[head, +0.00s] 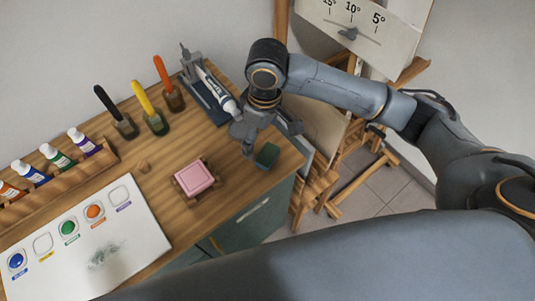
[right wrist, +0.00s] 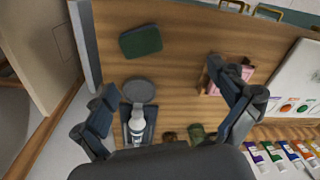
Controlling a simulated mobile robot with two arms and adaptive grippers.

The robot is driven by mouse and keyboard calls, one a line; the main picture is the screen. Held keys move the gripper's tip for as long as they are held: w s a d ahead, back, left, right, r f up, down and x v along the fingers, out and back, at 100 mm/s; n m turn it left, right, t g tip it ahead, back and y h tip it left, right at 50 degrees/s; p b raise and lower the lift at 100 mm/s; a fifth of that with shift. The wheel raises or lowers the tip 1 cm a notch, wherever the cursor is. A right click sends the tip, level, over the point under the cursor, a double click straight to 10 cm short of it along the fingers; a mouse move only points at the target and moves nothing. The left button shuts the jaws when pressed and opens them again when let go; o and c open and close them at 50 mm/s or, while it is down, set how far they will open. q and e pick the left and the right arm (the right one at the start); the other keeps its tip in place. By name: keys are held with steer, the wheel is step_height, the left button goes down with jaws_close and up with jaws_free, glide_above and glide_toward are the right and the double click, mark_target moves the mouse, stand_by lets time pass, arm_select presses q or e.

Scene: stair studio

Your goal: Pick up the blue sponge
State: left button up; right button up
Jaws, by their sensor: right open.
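No clearly blue sponge shows. A small dark green block (head: 267,155), like a sponge, lies flat on the wooden table near its right edge. It also shows at the upper left of the right wrist view (right wrist: 141,41). My right gripper (head: 268,131) is open above the table, just behind the green block in the head view. In the right wrist view its fingers (right wrist: 164,82) are spread wide with nothing held between them, and the green block lies beyond their tips. My left gripper is not in view.
A white tube on a dark stand (head: 207,98) is close to my right gripper. A pink block (head: 194,177) sits in a wooden holder to the left. Brush jars (head: 156,122), paint tubes (head: 57,157) and a white palette sheet (head: 130,225) lie farther left. An easel stands right.

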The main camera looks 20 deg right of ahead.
steer(key=w+d+r, duration=0.1)
steer(key=d+r, duration=0.1)
steer(key=p, duration=0.1)
glide_above(268, 154)
steer(key=shift+h, duration=0.4)
steer(key=f, duration=0.8)
steer(key=shift+s+f, duration=0.25)
steer(key=f+p, duration=0.1)
steer(key=f, duration=0.1)
steer(key=f+p, duration=0.1)
steer(key=f, duration=0.1)
steer(key=shift+w+d+f, duration=0.1)
steer(key=shift+w+f, duration=0.1)
steer(key=shift+f, duration=0.6)
steer(key=shift+c, duration=0.2)
steer(key=c, duration=0.7)
steer(key=shift+c, duration=0.3)
